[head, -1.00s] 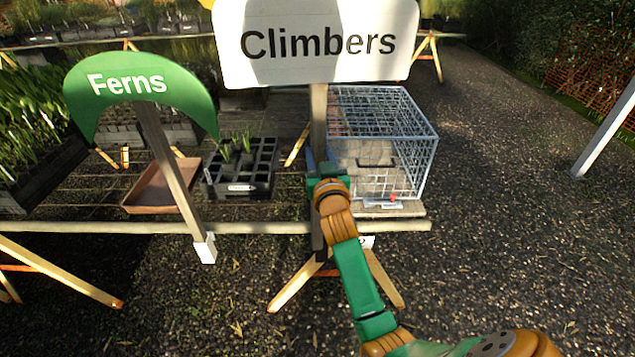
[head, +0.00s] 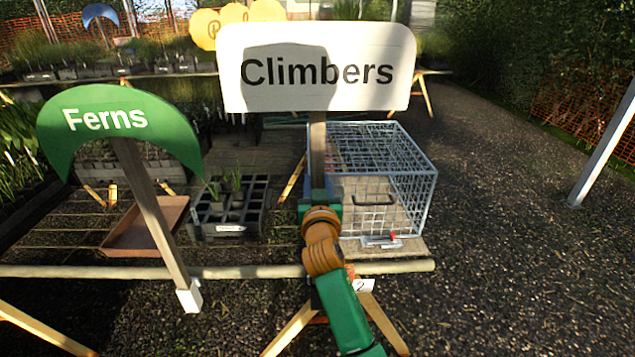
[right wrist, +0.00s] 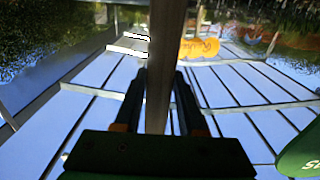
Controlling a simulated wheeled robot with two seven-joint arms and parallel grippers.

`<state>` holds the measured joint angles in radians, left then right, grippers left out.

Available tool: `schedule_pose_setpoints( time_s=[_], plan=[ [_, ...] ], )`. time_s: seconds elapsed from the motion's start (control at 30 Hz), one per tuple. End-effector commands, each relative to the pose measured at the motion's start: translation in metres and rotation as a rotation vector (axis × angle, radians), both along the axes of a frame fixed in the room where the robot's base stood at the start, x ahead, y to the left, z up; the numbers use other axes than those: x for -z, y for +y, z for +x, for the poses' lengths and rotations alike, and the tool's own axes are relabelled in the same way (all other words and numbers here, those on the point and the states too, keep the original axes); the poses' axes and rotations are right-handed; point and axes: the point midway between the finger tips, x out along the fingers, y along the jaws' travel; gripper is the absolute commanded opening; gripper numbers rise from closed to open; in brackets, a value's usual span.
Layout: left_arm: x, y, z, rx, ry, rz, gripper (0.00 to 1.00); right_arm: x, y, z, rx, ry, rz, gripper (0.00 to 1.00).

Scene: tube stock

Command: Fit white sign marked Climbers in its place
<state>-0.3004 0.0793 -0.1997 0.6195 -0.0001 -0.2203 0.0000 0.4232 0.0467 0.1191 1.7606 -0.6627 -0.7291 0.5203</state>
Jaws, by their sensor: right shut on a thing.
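The white sign marked Climbers (head: 318,95) stands upright near the middle of the head view, in front of the bench. My right gripper (head: 320,203) is shut on its grey post, below the board. In the right wrist view the post (right wrist: 166,40) runs between the two fingers of the gripper (right wrist: 160,76). The post's lower end is hidden behind my arm. A small white tag marked 2 (head: 363,286) shows at the bench's front rail, just right of my arm. Whether the post touches anything there cannot be told. My left gripper is out of view.
The green Ferns sign (head: 118,122) stands at left in a white holder (head: 190,296) on the front rail (head: 240,271). A wire cage (head: 405,180), a black cell tray (head: 225,228) and a brown tray (head: 130,240) are on the bench. Gravel at right is open.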

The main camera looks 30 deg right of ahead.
Motion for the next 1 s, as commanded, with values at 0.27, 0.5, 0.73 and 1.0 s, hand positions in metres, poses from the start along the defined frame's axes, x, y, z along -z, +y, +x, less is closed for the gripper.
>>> schedule_pose_setpoints(
  time_s=[0.27,0.5,0.73,1.0],
  plan=[
    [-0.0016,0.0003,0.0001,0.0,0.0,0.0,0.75,-0.003,0.0001,0.0001,-0.001,-0.003,-0.002,0.0],
    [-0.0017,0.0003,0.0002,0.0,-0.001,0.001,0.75,-0.003,0.0001,0.0,-0.001,-0.003,-0.002,0.0],
    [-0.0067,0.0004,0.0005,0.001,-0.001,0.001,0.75,-0.0068,0.0021,-0.0034,-0.001,-0.005,-0.002,0.0],
    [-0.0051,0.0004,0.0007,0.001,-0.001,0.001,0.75,-0.005,0.0021,-0.0036,-0.001,-0.003,-0.002,0.0]
  ],
)
